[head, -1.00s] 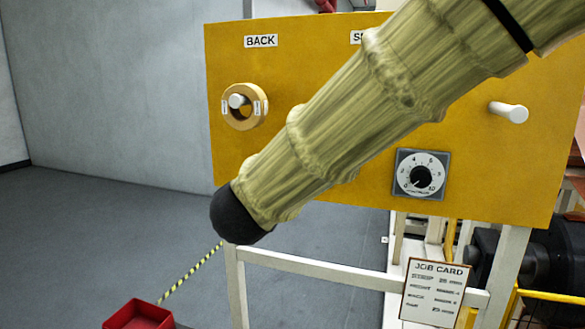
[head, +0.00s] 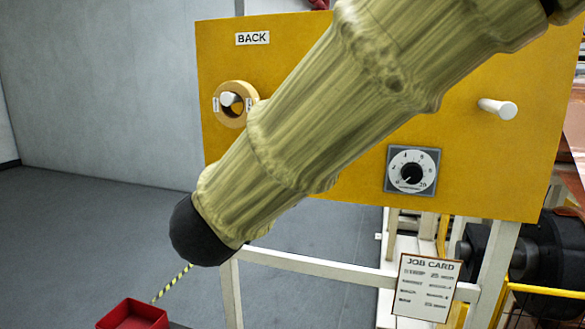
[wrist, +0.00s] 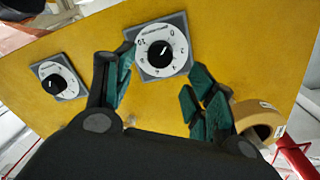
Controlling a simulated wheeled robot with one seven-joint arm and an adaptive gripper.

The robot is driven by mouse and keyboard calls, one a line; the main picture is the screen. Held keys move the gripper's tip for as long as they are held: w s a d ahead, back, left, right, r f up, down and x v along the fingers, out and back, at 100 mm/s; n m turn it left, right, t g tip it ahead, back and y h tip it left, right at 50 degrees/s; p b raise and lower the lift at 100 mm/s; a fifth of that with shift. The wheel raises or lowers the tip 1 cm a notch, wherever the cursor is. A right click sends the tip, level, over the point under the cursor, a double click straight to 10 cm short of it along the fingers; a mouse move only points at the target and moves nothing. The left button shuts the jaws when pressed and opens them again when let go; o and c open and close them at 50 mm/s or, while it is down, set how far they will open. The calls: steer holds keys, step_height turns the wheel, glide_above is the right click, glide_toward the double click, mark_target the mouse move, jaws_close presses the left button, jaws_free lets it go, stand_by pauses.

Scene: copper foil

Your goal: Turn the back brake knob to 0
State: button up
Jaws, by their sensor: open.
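A dial with a black knob (wrist: 160,54) on a white numbered face and grey square plate lies between my fingers in the wrist view. It is the dial beside the tan roll (wrist: 257,120), which hangs under the BACK label (head: 252,38) in the head view. My arm hides this dial there. My gripper (wrist: 164,66) is open, one dark green finger on either side of the dial's near part. I cannot tell whether the fingers touch it. The pointer line tilts toward the upper right in the wrist view; its exact reading is too small to tell.
A second dial (head: 412,171) sits right on the yellow panel (head: 480,170), below a bare white peg (head: 498,108); it also shows in the wrist view (wrist: 58,78). A job card (head: 427,287) hangs below. A red bin (head: 132,315) stands on the floor.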

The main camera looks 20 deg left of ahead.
steer(key=s, duration=0.6)
steer(key=shift+a, duration=0.3)
steer(key=shift+s, duration=0.15)
